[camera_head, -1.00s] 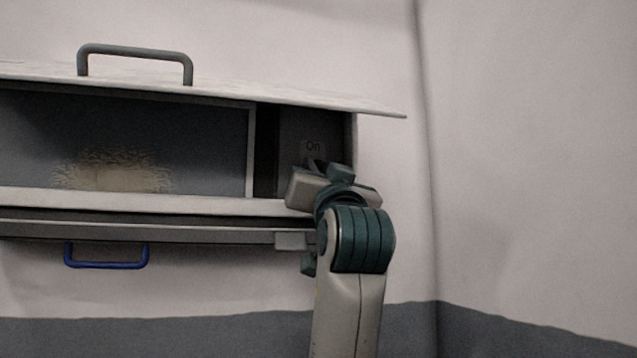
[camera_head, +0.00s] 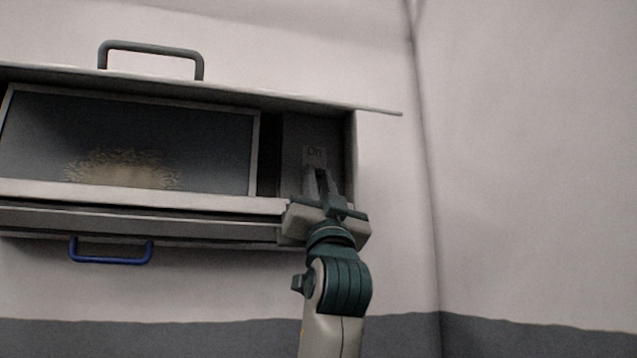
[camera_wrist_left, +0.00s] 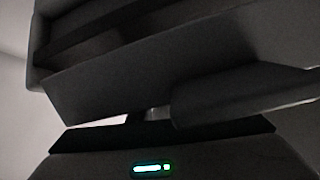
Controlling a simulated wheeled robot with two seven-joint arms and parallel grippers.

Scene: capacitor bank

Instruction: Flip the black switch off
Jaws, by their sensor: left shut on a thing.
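The switch itself is hidden by the fingers in the head view. The left wrist view is dark and close, and I cannot make out the switch there. My right gripper is not in view.
The raised lid has a grey handle (camera_head: 150,46). A framed pane (camera_head: 130,140) with a tan patch fills the cabinet's left part. A drawer-like lower edge with a blue handle (camera_head: 110,261) is below. The wall to the right (camera_head: 530,160) is bare.

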